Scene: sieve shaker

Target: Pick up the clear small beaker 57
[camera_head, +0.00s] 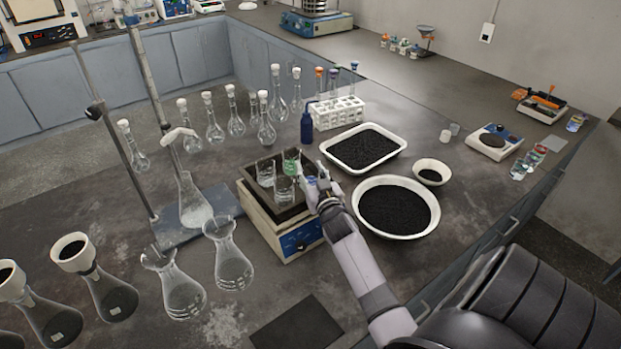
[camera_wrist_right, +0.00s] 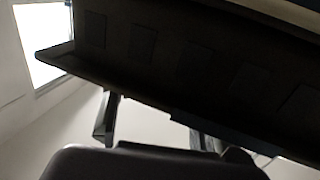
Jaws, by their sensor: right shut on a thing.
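Several clear small beakers, among them one at the left (camera_head: 265,172) and one at the front (camera_head: 284,188), stand on the dark top of a square shaker (camera_head: 258,205). One beaker (camera_head: 291,160) holds something green. My right gripper (camera_head: 313,185) is at the right edge of this top, shut on a clear small beaker that its fingers mostly hide. No number can be read on the beakers. In the right wrist view two dark fingers show below a large dark slab; no beaker can be made out there. My left gripper is not in view.
A white tray (camera_head: 336,164) and a round bowl (camera_head: 365,190) of black grains lie right of the shaker. Behind stand a blue bottle (camera_head: 307,127) and a white rack (camera_head: 337,115). Flasks (camera_head: 232,268) and a stand crowd the left. A dark mat (camera_head: 296,326) lies in front.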

